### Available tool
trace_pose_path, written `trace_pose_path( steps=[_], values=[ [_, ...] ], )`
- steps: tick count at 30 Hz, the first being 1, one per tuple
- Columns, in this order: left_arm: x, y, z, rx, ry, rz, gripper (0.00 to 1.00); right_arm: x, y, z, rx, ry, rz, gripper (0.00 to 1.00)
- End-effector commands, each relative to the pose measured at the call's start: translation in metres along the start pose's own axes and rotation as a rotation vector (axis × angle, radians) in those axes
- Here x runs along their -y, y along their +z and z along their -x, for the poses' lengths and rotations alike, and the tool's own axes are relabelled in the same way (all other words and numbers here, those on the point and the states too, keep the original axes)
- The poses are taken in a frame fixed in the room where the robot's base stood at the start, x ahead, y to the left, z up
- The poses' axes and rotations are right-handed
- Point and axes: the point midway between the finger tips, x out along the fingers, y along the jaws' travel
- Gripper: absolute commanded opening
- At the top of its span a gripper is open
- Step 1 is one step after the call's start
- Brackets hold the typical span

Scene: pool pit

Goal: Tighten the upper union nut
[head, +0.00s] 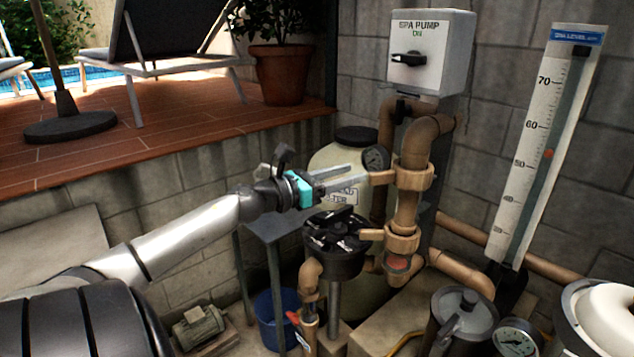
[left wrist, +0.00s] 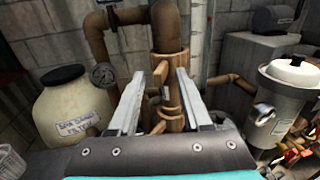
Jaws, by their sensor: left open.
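The upper union nut (head: 415,178) is a tan ring on the vertical brown pipe, with a tab (head: 380,178) sticking out to the left. In the left wrist view the upper nut (left wrist: 174,64) is straight ahead, and its tab (left wrist: 160,73) appears between the fingertips. My left gripper (head: 357,175) is open, with its fingers pointing at the tab from the left; whether they touch it I cannot tell. In the left wrist view my left gripper (left wrist: 158,76) holds nothing. The lower union nut (head: 401,241) sits below, with its own tab. My right gripper is not seen.
A round gauge (head: 376,158) is close behind the fingertips. The cream filter tank (head: 340,155) stands behind the gripper, and a black multi-handled valve top (head: 337,240) is below. The SPA PUMP box (head: 430,55) is on the wall above. A level scale (head: 550,140) leans at the right.

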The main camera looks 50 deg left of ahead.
Motion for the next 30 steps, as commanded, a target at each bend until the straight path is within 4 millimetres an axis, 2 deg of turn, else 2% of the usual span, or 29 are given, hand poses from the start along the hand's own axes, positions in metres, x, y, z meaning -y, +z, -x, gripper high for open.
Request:
trace_pose_path(
  steps=[9,15,30],
  values=[
    [-0.001,0.0,0.041,-0.002,0.004,0.0,0.49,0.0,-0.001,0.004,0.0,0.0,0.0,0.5],
    [-0.001,0.001,0.06,0.0,0.003,0.0,0.49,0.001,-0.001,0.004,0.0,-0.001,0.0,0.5],
    [-0.001,0.001,0.066,0.001,0.002,-0.003,0.49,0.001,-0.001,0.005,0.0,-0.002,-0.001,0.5]
  ],
)
